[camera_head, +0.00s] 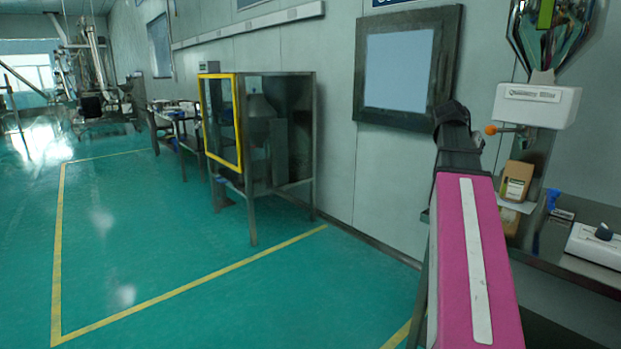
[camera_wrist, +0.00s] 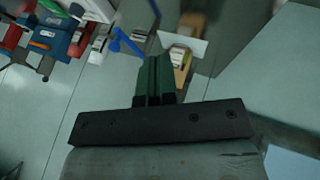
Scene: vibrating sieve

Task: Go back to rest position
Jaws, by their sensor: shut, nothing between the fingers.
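My gripper (camera_wrist: 156,76) shows in the wrist view, its two dark fingers together with nothing between them. The wide black gripper body (camera_wrist: 160,122) spans the lower part of that view. In the head view my pink arm reaches up at the right, and its dark far end is raised in front of the wall near the framed window. The fingers cannot be made out in the head view. My gripper appears clear of the things around it, though the exact distance to the wall is hard to tell.
A metal cabinet with a yellow-framed door (camera_head: 238,125) stands by the wall. At the right are a white dispenser box (camera_head: 537,105) with an orange knob, a brown box (camera_head: 516,181) and a white device (camera_head: 597,246) on a metal bench. The green floor (camera_head: 170,240) at left is open.

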